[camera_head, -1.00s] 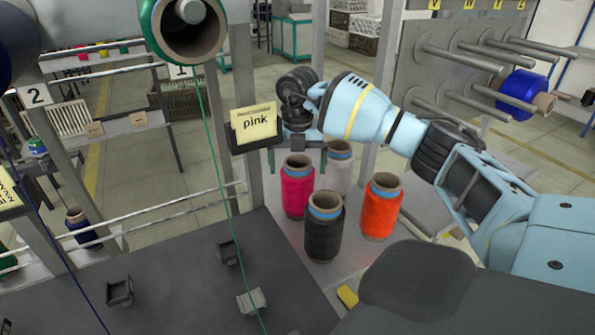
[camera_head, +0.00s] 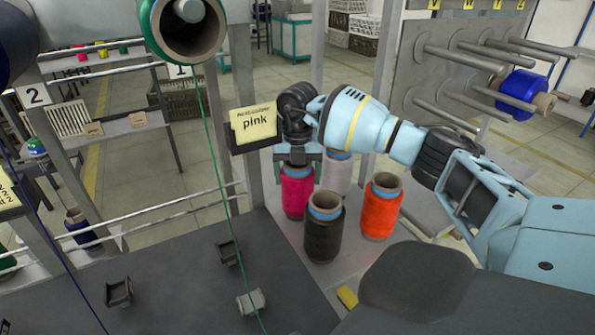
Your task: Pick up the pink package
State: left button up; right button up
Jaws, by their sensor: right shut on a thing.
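The pink package (camera_head: 297,194) is a spool of pink yarn standing upright on a light shelf, at the back left of a small group of spools. My right gripper (camera_head: 298,162) comes down from above and is shut on the top of the pink package, hiding its upper rim. The package still appears to stand at shelf level. My left gripper is not in view.
A black spool (camera_head: 323,231) stands in front, an orange spool (camera_head: 381,209) to the right and a pale spool (camera_head: 337,173) just behind right. A green thread (camera_head: 214,150) hangs left of the card. Metal pegs with a blue spool (camera_head: 522,88) are at upper right.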

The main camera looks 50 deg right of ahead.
notch_tip(320, 180, up, 19)
jog(key=p, duration=0.8)
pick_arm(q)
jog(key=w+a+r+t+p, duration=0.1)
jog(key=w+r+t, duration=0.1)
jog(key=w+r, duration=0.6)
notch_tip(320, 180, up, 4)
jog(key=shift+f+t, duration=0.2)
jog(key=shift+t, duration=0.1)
pick_arm(e)
jog(key=s+d, duration=0.5)
jog(key=s, duration=0.4)
jog(key=s+d, duration=0.4)
jog(key=s, duration=0.6)
jog(key=s+d+f, duration=0.1)
jog(key=s+d, duration=0.4)
jog(key=s, duration=0.4)
jog(key=shift+s+d, duration=0.25)
jog(key=shift+d, duration=0.1)
